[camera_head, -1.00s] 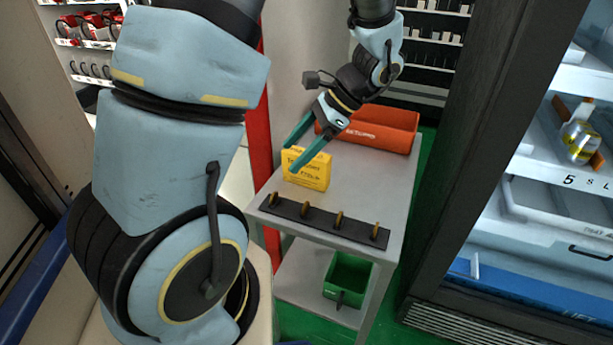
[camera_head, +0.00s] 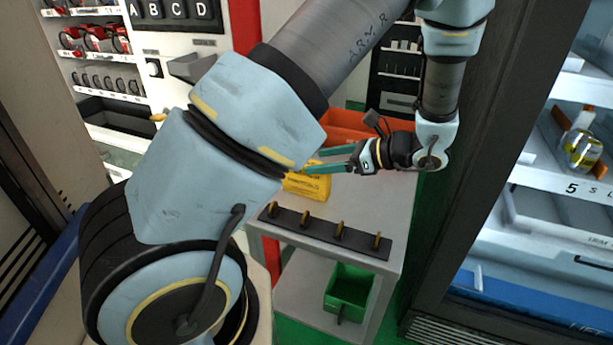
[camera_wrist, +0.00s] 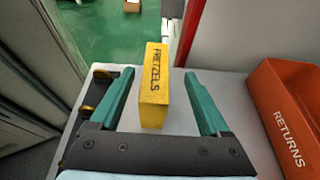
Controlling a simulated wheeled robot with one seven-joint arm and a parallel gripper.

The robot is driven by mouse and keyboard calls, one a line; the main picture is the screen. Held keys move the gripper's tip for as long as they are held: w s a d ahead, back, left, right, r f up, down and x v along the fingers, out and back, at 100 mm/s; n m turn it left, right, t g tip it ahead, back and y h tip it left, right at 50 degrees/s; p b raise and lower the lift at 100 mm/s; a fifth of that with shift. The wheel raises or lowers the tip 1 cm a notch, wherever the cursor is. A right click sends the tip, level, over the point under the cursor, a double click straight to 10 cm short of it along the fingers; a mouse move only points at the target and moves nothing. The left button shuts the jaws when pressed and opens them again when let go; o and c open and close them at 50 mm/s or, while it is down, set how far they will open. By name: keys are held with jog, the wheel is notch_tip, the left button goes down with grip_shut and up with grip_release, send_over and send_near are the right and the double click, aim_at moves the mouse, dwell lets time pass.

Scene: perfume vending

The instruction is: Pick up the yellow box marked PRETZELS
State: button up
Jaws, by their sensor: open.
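The fingers are open and hold nothing. In the head view the yellow box (camera_head: 308,187) is partly hidden by my arm and fingers. My gripper (camera_head: 318,160) lies nearly level there, pointing left across the box, its fingertips partly hidden behind my arm.
An orange bin marked RETURNS (camera_wrist: 290,125) stands beside the box, at the table's back in the head view. A dark strip with several pegs (camera_head: 325,232) lines the front edge. A green bin (camera_head: 350,290) sits on the lower shelf. A dark-framed cabinet (camera_head: 470,150) stands to the right.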

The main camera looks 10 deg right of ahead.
aim_at(306, 178)
jog(key=x, duration=0.1)
jog(key=p+x, duration=0.1)
jog(key=x, duration=0.2)
jog(key=shift+s+a+f, duration=0.15)
jog(key=shift+a+f, duration=0.15)
jog(key=shift+f, duration=0.2)
grip_shut()
